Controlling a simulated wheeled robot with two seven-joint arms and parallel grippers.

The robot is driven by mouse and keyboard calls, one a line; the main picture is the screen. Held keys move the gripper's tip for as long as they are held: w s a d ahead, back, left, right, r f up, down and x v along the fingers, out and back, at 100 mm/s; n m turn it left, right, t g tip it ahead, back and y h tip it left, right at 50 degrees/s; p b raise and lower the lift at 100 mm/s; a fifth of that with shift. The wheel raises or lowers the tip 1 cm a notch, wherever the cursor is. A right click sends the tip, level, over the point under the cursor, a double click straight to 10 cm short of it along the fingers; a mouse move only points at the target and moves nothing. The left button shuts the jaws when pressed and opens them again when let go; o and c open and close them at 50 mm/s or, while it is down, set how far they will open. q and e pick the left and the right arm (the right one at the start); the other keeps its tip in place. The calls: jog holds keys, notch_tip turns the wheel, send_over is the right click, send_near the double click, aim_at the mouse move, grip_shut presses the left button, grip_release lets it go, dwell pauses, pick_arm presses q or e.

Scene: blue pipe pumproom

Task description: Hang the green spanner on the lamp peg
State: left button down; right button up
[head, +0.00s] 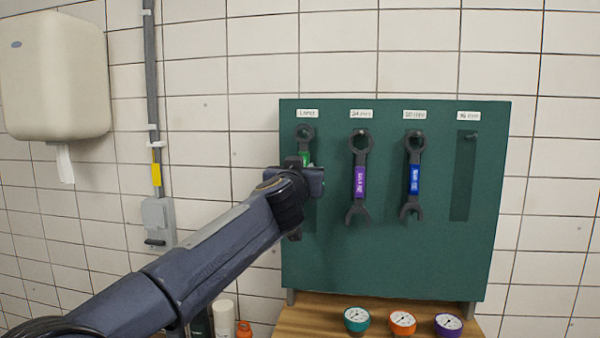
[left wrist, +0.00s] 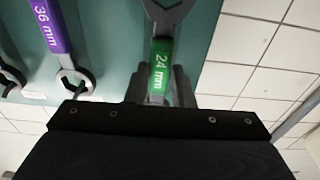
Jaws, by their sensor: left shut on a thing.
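The green spanner (head: 305,157) is upright in front of the first place on the green board, under the leftmost label (head: 307,113), which seems to read LAMP. Its ring end (head: 305,132) is up, level with the rings of the neighbouring spanners. I cannot tell whether the peg passes through the ring. My left gripper (head: 306,170) is shut on its green sleeve, marked 24 mm in the left wrist view (left wrist: 160,68). The gripper and arm hide its lower part. My right gripper is not in view.
A purple spanner (head: 360,181) and a blue spanner (head: 413,180) hang on the board (head: 450,250) to the right. The rightmost peg (head: 471,137) is empty. Three gauges (head: 402,323) stand on the wooden shelf (head: 300,320) below.

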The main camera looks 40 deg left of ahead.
pick_arm(q)
jog(key=shift+x, duration=1.05)
jog(key=shift+w+a+f, duration=0.25)
jog(key=shift+w+f, duration=0.2)
jog(key=shift+f, duration=0.1)
jog(key=shift+f, duration=0.1)
jog(key=c, duration=1.2)
grip_release()
jog(key=shift+o, duration=0.2)
